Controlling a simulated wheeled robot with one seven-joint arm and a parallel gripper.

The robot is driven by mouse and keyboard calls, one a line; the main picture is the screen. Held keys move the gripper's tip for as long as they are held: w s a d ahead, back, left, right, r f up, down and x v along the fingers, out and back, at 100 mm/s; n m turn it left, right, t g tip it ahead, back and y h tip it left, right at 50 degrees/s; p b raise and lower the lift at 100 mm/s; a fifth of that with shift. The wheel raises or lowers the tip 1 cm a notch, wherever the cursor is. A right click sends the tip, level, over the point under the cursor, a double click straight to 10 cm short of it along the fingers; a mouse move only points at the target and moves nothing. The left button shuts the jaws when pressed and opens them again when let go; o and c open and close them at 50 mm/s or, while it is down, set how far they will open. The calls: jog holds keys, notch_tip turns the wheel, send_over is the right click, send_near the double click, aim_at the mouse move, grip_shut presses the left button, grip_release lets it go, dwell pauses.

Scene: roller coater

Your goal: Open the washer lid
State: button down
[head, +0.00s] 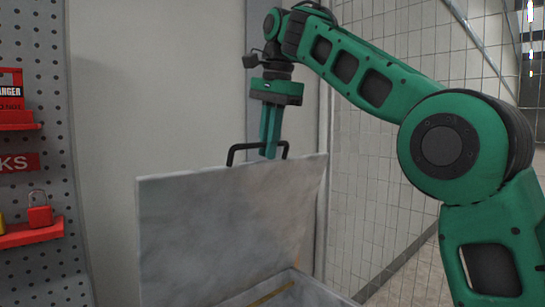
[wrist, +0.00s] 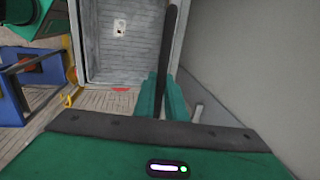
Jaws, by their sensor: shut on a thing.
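The washer lid (head: 220,225) is a grey panel that stands raised, close to upright, in the head view. Its black bar handle (head: 236,148) sticks up from the top edge. My green gripper (head: 269,150) points down at the handle from above, with its fingers shut on the bar. In the wrist view my fingers (wrist: 154,95) close around a dark bar (wrist: 169,40), which looks like the handle. The washer's open grey basin (head: 290,291) shows below the lid, and its inside also shows in the wrist view (wrist: 100,45).
A grey pegboard (head: 40,100) with red holders and a red padlock (head: 39,211) stands at the left. A wire mesh fence (head: 370,190) is behind on the right. A blue frame (wrist: 25,85) stands left of the basin in the wrist view. A pale wall is behind the lid.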

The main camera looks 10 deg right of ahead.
jog(key=shift+w+a+r, duration=0.3)
jog(key=shift+a+r, duration=0.15)
jog(key=shift+r, duration=0.1)
jog(key=shift+a, duration=0.1)
